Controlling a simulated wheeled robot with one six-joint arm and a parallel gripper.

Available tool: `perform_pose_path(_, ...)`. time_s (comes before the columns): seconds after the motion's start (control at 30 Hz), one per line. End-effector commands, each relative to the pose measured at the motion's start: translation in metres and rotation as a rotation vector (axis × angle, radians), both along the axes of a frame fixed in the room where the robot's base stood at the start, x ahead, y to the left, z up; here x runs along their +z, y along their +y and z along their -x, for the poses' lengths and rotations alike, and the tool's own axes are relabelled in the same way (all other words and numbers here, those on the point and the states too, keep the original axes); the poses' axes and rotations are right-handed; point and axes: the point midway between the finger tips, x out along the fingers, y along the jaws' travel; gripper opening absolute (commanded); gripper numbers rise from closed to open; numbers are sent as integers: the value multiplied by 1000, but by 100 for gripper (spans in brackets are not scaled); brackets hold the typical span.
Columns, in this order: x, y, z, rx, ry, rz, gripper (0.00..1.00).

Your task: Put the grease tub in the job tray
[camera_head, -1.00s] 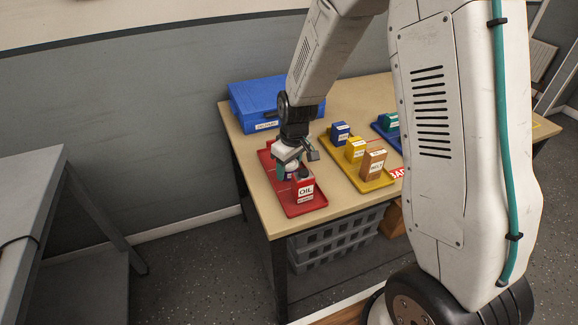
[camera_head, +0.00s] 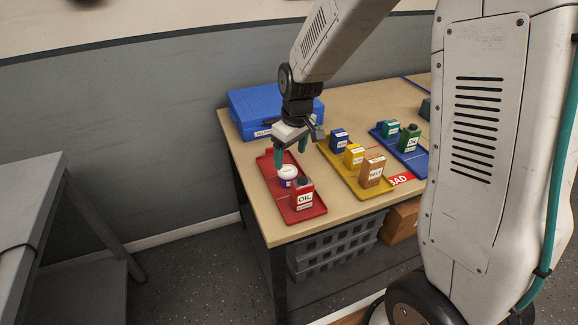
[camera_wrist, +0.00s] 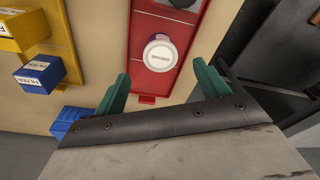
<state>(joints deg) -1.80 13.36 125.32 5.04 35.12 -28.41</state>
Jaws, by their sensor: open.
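The grease tub (camera_head: 288,175), small with a white lid and a purple body, stands upright in the red tray (camera_head: 312,213) beside a red oil bottle (camera_head: 302,195). The wrist view shows its white lid (camera_wrist: 160,53) from above, with part of the red tray (camera_wrist: 152,86) around it. My gripper (camera_head: 291,156) is open and empty above the tub, its green fingers apart. In the wrist view the fingertips (camera_wrist: 158,78) stand on either side of the tub's line, not touching it. Which tray is the job tray, I cannot read.
A yellow tray (camera_head: 372,194) with several boxes stands to the right, and a blue tray (camera_head: 414,167) with green containers lies beyond it. A blue case (camera_head: 262,108) is at the table's back left. A red label (camera_head: 401,180) lies between the trays.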

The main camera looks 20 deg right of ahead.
Motion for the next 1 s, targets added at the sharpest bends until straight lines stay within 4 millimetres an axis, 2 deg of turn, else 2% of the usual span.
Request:
perform_pose_path(0.1,20,-1,1,0,-4,0,74)
perform_pose_path(0.2,30,-2,3,0,-2,0,74)
perform_pose_path(0.43,39,-2,6,-3,-1,-1,74)
perform_pose_path(0.57,61,-4,25,-33,-5,-1,74)
perform_pose_path(0.67,91,-7,56,-83,-8,-3,74)
perform_pose_path(0.8,130,-12,114,-173,-5,-5,74)
perform_pose_path(1.0,162,-19,201,-305,-1,-2,74)
